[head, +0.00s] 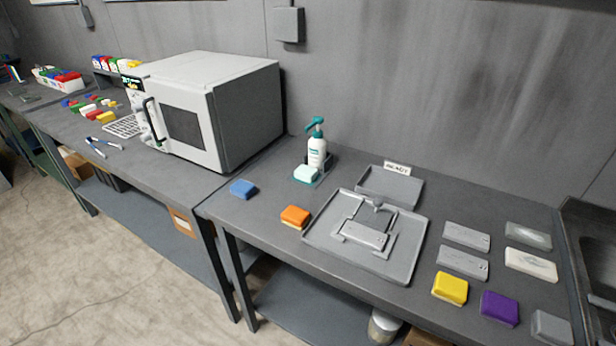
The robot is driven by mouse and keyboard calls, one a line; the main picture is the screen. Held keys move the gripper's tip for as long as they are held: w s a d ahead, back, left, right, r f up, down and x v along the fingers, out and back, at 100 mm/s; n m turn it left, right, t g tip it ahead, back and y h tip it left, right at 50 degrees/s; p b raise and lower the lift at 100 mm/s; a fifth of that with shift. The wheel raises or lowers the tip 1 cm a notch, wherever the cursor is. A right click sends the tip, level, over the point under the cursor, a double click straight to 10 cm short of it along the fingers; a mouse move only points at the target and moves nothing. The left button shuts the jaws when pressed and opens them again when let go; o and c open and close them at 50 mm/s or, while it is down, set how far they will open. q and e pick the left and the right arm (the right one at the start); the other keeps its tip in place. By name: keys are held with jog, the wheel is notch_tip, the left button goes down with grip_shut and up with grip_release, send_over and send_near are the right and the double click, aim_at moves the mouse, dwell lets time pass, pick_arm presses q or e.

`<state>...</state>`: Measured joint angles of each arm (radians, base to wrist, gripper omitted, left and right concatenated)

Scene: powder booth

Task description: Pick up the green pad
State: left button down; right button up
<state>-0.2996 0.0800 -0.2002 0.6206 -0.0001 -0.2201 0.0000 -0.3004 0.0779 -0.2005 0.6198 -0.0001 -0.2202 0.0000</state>
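The only greenish pad I can make out on the near bench is a pale mint-green one (306,174). It sits at the foot of a white pump bottle (317,152) with a teal head, on a small teal holder (322,179). A blue pad (243,188) and an orange pad (295,216) lie to its left and front. A yellow pad (450,288), a purple pad (499,308) and a grey pad (552,327) lie at the front right. Neither of my grippers shows in the head view.
A grey tray (407,262) with a fixture and plate fills the bench's middle. A shallow tray marked READY (405,193) stands behind it. Several flat plates lie to the right, before a dark sink (598,240). A white oven (205,108) stands at left.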

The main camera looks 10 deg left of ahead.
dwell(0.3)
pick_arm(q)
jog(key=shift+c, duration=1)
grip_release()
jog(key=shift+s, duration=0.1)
